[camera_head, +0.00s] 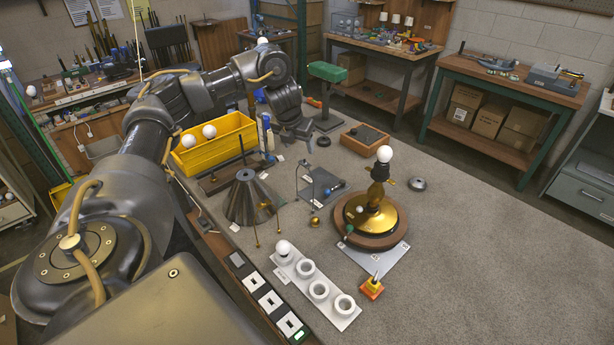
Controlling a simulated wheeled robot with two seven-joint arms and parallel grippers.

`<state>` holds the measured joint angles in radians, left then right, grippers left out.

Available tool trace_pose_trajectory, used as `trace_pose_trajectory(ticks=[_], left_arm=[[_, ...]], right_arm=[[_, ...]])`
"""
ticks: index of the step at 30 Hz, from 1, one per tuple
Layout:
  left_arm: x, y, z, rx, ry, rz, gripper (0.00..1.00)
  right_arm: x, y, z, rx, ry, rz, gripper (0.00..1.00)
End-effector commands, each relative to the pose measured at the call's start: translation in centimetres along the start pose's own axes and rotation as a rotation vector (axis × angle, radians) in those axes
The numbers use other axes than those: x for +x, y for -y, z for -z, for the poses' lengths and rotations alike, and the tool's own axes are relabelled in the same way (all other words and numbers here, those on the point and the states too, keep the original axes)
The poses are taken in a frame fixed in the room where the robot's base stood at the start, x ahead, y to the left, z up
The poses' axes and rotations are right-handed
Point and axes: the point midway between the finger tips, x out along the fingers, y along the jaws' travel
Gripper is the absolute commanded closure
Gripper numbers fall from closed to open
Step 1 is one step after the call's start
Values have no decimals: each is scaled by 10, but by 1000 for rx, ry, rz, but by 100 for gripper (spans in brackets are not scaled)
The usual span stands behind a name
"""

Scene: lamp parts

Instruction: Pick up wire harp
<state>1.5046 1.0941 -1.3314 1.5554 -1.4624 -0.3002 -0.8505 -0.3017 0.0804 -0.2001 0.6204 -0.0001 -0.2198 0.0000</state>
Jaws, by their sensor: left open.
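A thin grey frame (312,187), which looks like the wire harp, stands on the carpet-like grey surface between the metal cone shade and the lamp base. It is small, and its exact shape is hard to make out. My left gripper (297,138) hangs above and behind it, pointing down, apart from it and open. The brass lamp base (377,215) stands upright on a round wooden turntable, with a white bulb (384,153) at its top. The dark metal cone shade (247,197) stands left of the frame. My right gripper is out of view.
A yellow bin (213,146) with white bulbs stands left of my left gripper. A white socket rack (318,290) lies at the front, with an orange block (371,287) beside it. A wooden box (365,140) stands behind the lamp.

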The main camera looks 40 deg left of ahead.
Motion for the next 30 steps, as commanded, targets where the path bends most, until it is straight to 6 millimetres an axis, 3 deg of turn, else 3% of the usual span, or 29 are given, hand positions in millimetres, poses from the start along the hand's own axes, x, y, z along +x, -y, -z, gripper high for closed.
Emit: trace_pose_trajectory(ticks=[7, 13, 20, 25, 30], left_arm=[[36, 2, 3, -3, -2, 1, 39], [53, 3, 0, 0, 0, 1, 39], [59, 3, 0, 0, 1, 1, 39], [81, 4, 1, 1, -2, 0, 39], [104, 4, 2, 0, 1, 1, 39]], right_arm=[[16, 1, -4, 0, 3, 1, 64], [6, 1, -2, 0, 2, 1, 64], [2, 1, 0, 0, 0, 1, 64], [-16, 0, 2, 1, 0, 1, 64], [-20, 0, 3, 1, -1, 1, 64]])
